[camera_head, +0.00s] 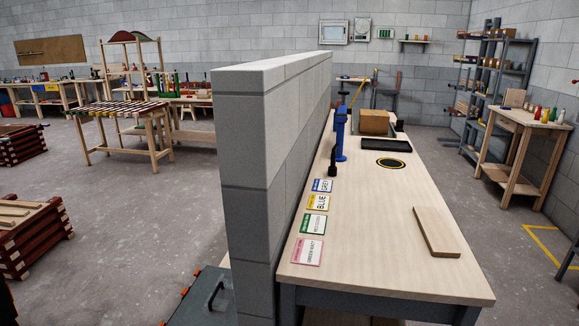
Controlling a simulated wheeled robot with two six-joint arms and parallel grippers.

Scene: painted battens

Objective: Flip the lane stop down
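No part is clearly marked as the lane stop. A blue upright post (340,135) stands on the wooden bench (375,195) close to the grey block wall. A thin yellow bar (357,93) slants up beside its top, and I cannot tell whether they are joined. A short black upright piece (332,160) stands in front of the post. A brown batten (436,232) lies flat near the bench's front right. Neither of my grippers is in view.
The block wall (250,150) runs along the bench's left side. A yellow-ringed black disc (391,163), a black tray (386,144), a cardboard box (374,122) and several colour cards (314,225) are on the bench. Its middle is clear. A side table (520,122) stands right.

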